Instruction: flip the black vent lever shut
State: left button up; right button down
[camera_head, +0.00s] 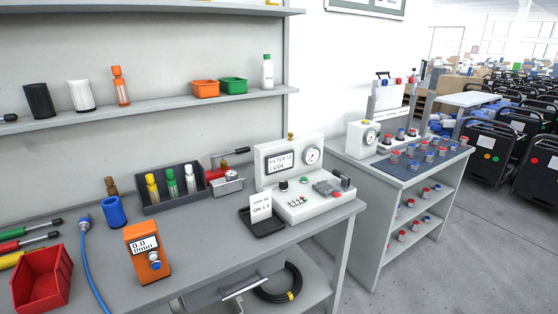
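A white test unit (301,178) with a round gauge (312,155) and a small display stands at the right end of the grey bench. A grey clamp-like block (327,188) and a small black part (346,182) sit at its right side; the black part may be the vent lever, but it is too small to tell its position. A red device (217,172) left of the unit also carries a black-handled lever (242,150), sticking out to the right, roughly level. Neither of my grippers shows in the head view.
A black tray (263,222) with a card lies before the unit. An orange meter (147,252), blue hose (91,262), red bin (42,278) and dark bottle rack (174,190) occupy the left. The bench (222,242) front centre is clear. A second bench (372,178) stands right.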

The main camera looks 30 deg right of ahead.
aim_at(335, 172)
jog(key=z, duration=2.65)
jog(key=i, duration=1.65)
jog(key=u, duration=2.8)
